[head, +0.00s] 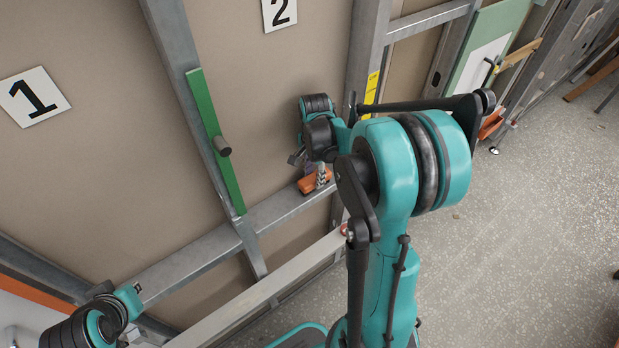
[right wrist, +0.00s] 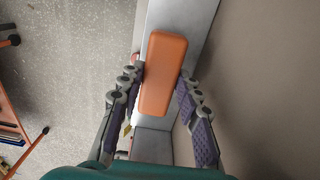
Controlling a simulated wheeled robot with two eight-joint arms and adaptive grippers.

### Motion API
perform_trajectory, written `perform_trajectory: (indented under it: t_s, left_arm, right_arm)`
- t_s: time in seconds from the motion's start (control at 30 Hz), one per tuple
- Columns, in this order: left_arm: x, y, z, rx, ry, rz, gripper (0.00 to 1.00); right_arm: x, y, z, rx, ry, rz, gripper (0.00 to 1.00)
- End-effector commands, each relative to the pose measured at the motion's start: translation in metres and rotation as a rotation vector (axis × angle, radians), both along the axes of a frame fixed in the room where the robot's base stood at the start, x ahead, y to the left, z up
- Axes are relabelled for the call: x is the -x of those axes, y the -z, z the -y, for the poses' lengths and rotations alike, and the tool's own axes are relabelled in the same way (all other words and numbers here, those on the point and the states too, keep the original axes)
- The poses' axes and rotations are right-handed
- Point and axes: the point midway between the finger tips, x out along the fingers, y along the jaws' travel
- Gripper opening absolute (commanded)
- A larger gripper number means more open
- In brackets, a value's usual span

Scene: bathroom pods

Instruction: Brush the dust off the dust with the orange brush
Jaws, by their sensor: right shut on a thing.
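The orange brush (head: 310,184) is at the grey metal rail along the lower part of the wall panel, in the middle of the head view. My right gripper (head: 318,170) is shut on it. In the right wrist view the brush (right wrist: 164,72) is a rounded orange block between the purple-padded fingers, over the pale rail (right wrist: 205,20). Its bristles are hidden, and I cannot tell whether it touches the rail. I cannot make out any dust. My left arm shows at the lower left of the head view, but its gripper fingers do not show.
A green bar (head: 214,140) with a short round peg runs along an upright metal post. Panels marked 1 (head: 33,97) and 2 (head: 281,13) are behind. Speckled floor (head: 530,215) lies open at the right. An orange-framed object (right wrist: 12,120) stands left in the wrist view.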

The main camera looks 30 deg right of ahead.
Motion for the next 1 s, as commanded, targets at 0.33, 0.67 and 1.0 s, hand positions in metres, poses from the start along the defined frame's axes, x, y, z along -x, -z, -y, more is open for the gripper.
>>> perform_trajectory:
  t_s: [0.33,0.67,1.0]
  left_arm:
    - [0.000,0.001,0.000,0.000,0.000,0.000,0.00]
    - [0.000,-0.006,0.000,0.000,0.000,0.000,0.00]
    - [0.000,-0.033,0.000,0.000,0.000,0.000,0.00]
  right_arm:
    - [-0.002,-0.002,0.020,-0.001,-0.001,0.000,0.00]
    - [-0.002,-0.010,0.019,-0.001,-0.001,0.000,0.00]
    - [-0.002,-0.046,0.019,-0.001,-0.001,0.000,0.00]
